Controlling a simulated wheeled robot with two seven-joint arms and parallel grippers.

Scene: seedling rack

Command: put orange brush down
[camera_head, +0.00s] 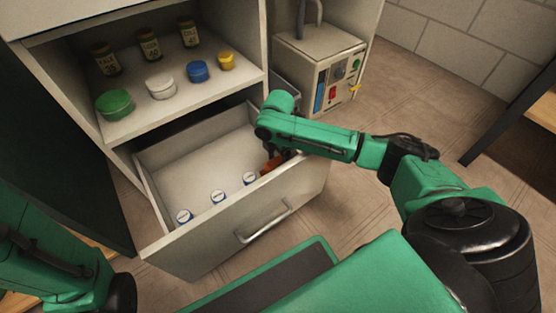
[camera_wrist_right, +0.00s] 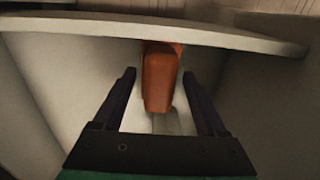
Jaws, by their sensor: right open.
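The orange brush (camera_head: 271,164) lies inside the open drawer (camera_head: 224,233) at its right end, close to the front wall. In the right wrist view the orange brush (camera_wrist_right: 161,76) lies between my right gripper's fingers, with a gap on each side, and a paler part of it runs back toward the palm. My right gripper (camera_wrist_right: 160,95) is open and reaches down into the drawer. In the head view the gripper (camera_head: 272,150) is partly hidden by its own arm. My left gripper is not clearly visible; only part of the left arm shows at lower left.
Several small white containers with blue (camera_head: 184,215) stand along the drawer's front wall, left of the brush. The shelf (camera_head: 140,122) above holds three dark jars and several coloured lidded tubs. A control box (camera_head: 325,75) stands right of the cabinet. The drawer's middle is clear.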

